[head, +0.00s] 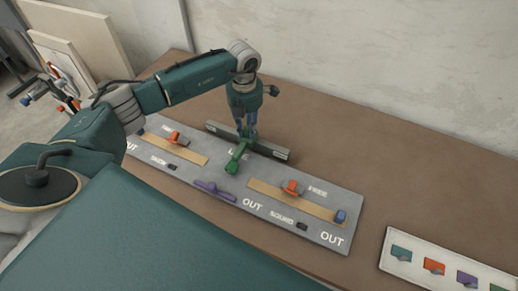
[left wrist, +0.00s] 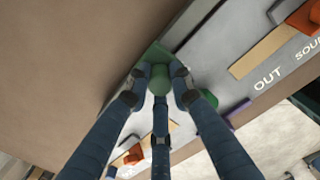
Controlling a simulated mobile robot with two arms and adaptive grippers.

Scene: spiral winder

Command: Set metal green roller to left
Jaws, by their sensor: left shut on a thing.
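A green roller (head: 236,160) sits near the back middle of the grey panel (head: 225,203), in front of a dark grey bar. My left gripper (head: 247,130) reaches down onto it from above and is shut on it. In the left wrist view the rounded green end (left wrist: 160,78) lies between the blue fingers of my left gripper (left wrist: 160,92). The fingers hide part of the roller and its mount. My right gripper is not in view.
The panel carries orange knobs (head: 291,187) on wooden strips, a purple lever (head: 214,190) and a blue knob (head: 340,216). A white tray (head: 393,261) with coloured pieces stands at the right. The brown table behind is clear.

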